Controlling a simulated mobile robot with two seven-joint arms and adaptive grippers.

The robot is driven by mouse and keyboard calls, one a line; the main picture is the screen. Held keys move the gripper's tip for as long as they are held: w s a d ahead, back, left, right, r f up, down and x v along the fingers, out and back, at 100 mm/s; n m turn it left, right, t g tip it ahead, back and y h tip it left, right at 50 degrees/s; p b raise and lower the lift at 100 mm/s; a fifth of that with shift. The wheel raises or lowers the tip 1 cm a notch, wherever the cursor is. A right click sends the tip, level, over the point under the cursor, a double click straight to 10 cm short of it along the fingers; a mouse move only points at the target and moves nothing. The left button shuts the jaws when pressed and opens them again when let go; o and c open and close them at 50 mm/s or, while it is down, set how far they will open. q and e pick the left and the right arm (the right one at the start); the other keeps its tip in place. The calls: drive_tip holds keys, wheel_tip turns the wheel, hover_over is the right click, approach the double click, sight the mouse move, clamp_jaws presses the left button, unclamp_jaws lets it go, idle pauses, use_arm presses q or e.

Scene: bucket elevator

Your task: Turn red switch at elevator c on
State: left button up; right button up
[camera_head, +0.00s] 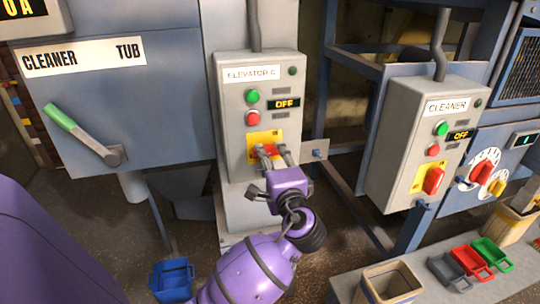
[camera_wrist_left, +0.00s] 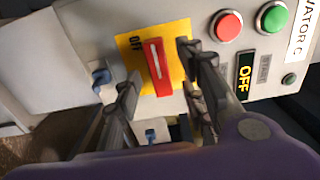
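The Elevator C box (camera_head: 235,137) is a grey panel with a green button (camera_head: 252,96), a red button (camera_head: 253,118) and a display reading OFF (camera_head: 284,104). Its red switch (camera_wrist_left: 158,68) sits on a yellow plate (camera_wrist_left: 131,66), the handle close to the OFF mark in the left wrist view. In the head view, my gripper partly hides the red switch (camera_head: 267,150). My left gripper (camera_head: 271,151) is at the switch, its fingers open on either side of the handle, with gaps visible in the left wrist view (camera_wrist_left: 157,75). My right gripper is out of view.
A Cleaner box (camera_head: 398,150) with its own red switch (camera_head: 433,180) stands to the right. A green-handled lever (camera_head: 85,135) is on the tub at left. A blue bucket (camera_head: 171,280) is on the floor; several small bins lie on a ledge (camera_head: 440,295) at lower right.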

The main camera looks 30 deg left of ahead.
use_arm(q)
drive_tip(key=shift+x, duration=0.8)
clamp_jaws()
drive_tip(key=shift+r+m+p, duration=0.15)
drive_tip(key=shift+m+p, duration=0.15)
drive_tip(key=shift+p, duration=0.25)
drive_tip(key=m+p, duration=0.2)
drive_tip(key=p, duration=0.1)
drive_tip(key=shift+r+m, duration=0.35)
drive_tip(key=shift+m, duration=0.05)
drive_tip(key=shift+w+f+m+p, duration=0.1)
drive_tip(key=shift+m+p, duration=0.6)
drive_tip(key=shift+m, duration=0.2)
drive_tip(key=shift+f+m, duration=0.1)
drive_tip(key=shift+m, duration=0.4)
drive_tip(key=shift+f+m+p, duration=0.2)
drive_tip(key=shift+m+p, duration=0.15)
drive_tip(key=shift+m, duration=0.55)
drive_tip(key=shift+f+m, duration=0.1)
drive_tip(key=shift+m, duration=0.8)
drive_tip(key=m, duration=0.5)
drive_tip(key=shift+m, duration=1.4)
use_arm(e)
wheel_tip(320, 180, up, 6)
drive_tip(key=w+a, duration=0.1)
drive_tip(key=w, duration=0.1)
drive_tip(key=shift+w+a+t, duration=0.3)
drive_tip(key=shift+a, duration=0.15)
